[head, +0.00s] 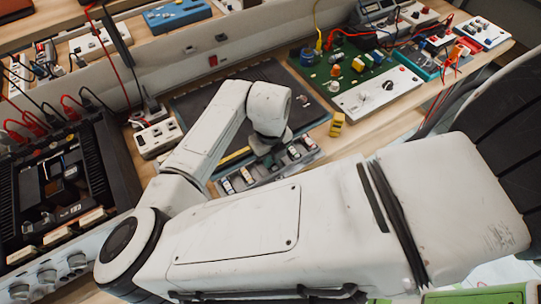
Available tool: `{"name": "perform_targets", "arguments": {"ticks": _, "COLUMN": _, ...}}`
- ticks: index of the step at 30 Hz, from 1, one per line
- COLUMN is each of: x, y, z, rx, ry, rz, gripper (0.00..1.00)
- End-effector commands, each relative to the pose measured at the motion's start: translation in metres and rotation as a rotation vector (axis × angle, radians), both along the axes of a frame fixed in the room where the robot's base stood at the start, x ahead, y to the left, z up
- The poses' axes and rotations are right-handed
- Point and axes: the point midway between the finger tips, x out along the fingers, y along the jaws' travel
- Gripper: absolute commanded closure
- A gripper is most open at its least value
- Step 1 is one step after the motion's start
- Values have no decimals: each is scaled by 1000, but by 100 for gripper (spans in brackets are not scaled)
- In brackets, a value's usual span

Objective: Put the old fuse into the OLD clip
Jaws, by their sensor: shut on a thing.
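A grey rack (262,182) with a row of slots stands on the bench in front of the dark mat. Small pale, dark-banded fuses (247,175) sit in slots at its left, and more (294,152) sit at its right. My gripper (268,158) points down over the middle of the rack, between these groups. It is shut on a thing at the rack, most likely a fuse. The fingertips and the held piece are largely hidden by my wrist and the rack. I cannot read any label, so I cannot tell which slot is the OLD clip.
A yellow block (337,124) stands right of the rack. A green circuit board (345,65) and a white panel (378,92) lie behind it. A black finned device (65,185) with cables fills the left. The dark mat (205,108) is mostly clear.

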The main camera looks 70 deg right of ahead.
Motion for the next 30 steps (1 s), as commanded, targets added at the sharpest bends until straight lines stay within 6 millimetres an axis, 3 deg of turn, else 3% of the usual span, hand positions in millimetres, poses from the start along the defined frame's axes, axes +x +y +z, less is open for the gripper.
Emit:
{"name": "perform_targets", "arguments": {"ticks": 24, "x": 0, "y": 0, "z": -6, "rx": 0, "ry": 0, "rz": 0, "gripper": 100}}
{"name": "perform_targets", "arguments": {"ticks": 25, "x": 0, "y": 0, "z": -6, "rx": 0, "ry": 0, "rz": 0, "gripper": 84}}
{"name": "perform_targets", "arguments": {"ticks": 30, "x": 0, "y": 0, "z": -6, "rx": 0, "ry": 0, "rz": 0, "gripper": 68}}
